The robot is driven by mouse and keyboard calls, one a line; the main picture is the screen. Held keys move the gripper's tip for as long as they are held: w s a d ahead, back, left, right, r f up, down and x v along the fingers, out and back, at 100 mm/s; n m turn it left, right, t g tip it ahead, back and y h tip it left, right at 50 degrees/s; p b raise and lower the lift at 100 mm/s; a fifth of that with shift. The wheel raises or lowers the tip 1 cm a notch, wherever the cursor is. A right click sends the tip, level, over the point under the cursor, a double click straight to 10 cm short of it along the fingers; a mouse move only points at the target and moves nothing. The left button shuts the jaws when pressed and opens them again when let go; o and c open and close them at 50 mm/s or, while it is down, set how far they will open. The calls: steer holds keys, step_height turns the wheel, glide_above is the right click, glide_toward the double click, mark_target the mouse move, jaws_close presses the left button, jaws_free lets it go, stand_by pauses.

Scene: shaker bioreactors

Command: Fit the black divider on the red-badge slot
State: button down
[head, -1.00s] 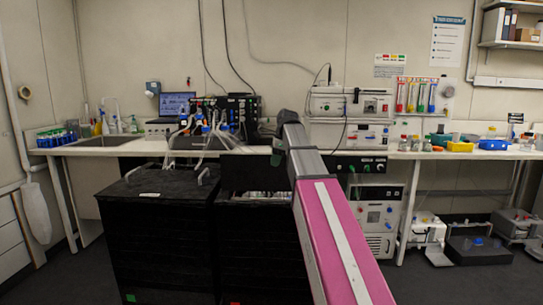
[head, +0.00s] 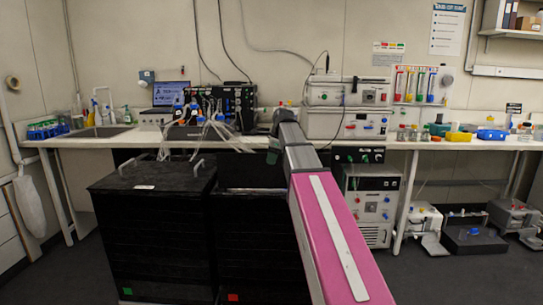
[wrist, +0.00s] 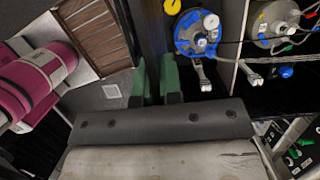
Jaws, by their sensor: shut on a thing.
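The red badge (head: 233,297) sits low on the front of the right black box (head: 262,250). A dark upright panel, seemingly the black divider (head: 248,172), stands over that box's top in the head view; whether it touches the box is unclear. My gripper (wrist: 154,82) is shut on it: in the wrist view its thin dark edge (wrist: 154,30) runs between the green fingers. In the head view, a green finger shows at the panel's upper right edge, and my arm covers the right side of the box. The divider's lower end is hidden.
The left black box (head: 150,240) is covered, with two handles and a green badge (head: 127,291). Blue-ringed (wrist: 197,33) and grey-capped vessels (wrist: 272,18) lie right of the fingers in the wrist view. The bench (head: 340,143) behind carries tubing and instruments.

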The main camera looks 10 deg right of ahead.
mark_target(272, 183)
steer(key=shift+f, duration=5.45)
steer(key=shift+d+f+x, duration=0.1)
steer(key=shift+d+x, duration=0.15)
steer(key=shift+x, duration=0.85)
steer(key=shift+d+f+x, duration=0.1)
steer(key=shift+d+x, duration=0.15)
steer(key=shift+x, duration=0.9)
steer(key=shift+d+x, duration=0.25)
steer(key=shift+x, duration=0.85)
